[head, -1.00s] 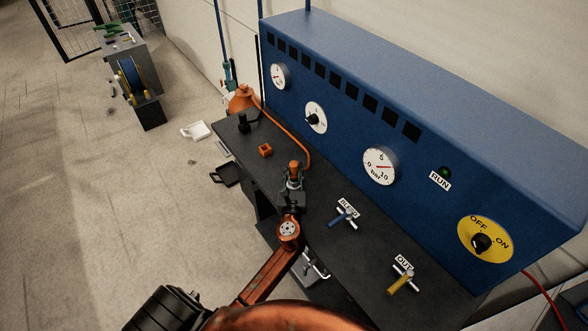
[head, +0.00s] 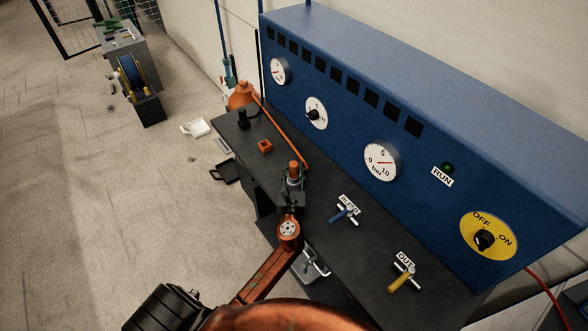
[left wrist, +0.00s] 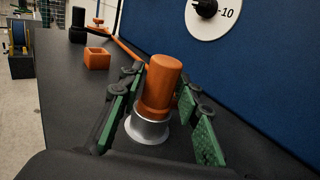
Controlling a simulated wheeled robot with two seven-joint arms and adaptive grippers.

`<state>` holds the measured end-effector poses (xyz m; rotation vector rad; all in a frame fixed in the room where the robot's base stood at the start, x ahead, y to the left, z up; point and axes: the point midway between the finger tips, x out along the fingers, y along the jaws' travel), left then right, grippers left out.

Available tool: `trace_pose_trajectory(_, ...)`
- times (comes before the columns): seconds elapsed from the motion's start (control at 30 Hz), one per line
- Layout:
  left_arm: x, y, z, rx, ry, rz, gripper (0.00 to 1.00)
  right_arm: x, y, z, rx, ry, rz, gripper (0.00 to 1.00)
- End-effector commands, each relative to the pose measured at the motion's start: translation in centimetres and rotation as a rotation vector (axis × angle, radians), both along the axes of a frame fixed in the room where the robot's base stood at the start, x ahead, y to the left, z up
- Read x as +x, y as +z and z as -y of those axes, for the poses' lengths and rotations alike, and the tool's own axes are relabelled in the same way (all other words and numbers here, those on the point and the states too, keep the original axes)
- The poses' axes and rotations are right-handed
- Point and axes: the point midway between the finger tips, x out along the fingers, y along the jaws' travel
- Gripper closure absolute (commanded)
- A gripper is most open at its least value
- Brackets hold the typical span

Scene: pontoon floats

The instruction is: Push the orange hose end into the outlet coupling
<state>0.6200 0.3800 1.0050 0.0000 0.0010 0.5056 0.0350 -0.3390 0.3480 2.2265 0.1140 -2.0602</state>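The orange hose end (left wrist: 161,86) is a thick orange cylinder standing in a silver flanged collar (left wrist: 148,130), apparently the outlet coupling, on the dark bench. How deep it sits is unclear. It also shows in the head view (head: 294,167). My left gripper (head: 293,178) is open around it; in the left wrist view its green-padded fingers (left wrist: 158,112) stand on both sides, with a gap visible at the left. The orange hose (head: 285,135) runs along the panel's foot toward the hose end; their join is hidden. My right gripper is not in view.
The blue panel (head: 340,95) with gauges rises close behind the bench (head: 340,265). Blue (head: 343,215) and yellow (head: 402,279) valve handles are at right.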

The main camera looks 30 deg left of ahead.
Motion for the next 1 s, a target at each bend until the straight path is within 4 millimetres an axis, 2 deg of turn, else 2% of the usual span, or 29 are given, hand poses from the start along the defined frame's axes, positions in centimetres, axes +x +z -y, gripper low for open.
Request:
trace_pose_trajectory(0.17,0.0,0.0,0.0,0.0,0.0,0.0,0.57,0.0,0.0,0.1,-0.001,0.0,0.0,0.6)
trace_pose_trajectory(0.43,-0.1,0.0,0.0,-0.001,0.0,0.0,0.57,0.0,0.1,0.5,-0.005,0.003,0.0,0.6)
trace_pose_trajectory(0.53,-0.8,-0.1,0.4,0.0,0.0,-0.001,0.57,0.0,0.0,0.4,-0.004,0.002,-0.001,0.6)
trace_pose_trajectory(1.0,-8.6,-0.1,4.6,-0.003,0.001,-0.002,0.57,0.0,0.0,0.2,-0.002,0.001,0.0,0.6)
